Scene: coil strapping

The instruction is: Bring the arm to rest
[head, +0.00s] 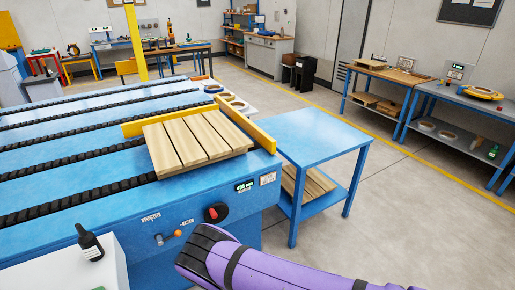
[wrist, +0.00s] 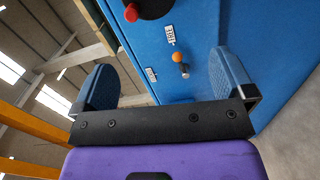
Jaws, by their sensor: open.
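My gripper (wrist: 165,85) is open and empty in the wrist view, its two blue fingers wide apart. Beyond the fingers is the blue front face of the conveyor (wrist: 190,30), with an orange knob (wrist: 177,56) and a dark switch with a red knob (wrist: 132,12). In the head view my purple arm reaches in from the lower right, in front of the conveyor's corner. Its fingers cannot be made out there. The same red knob (head: 213,213) shows just above the arm.
A slatted wooden pallet (head: 195,142) lies on the conveyor (head: 70,200) against yellow guide rails (head: 247,124). A blue side table (head: 310,137) adjoins the conveyor. A dark bottle (head: 90,243) stands on a white surface at lower left. The floor (head: 400,215) at right is clear.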

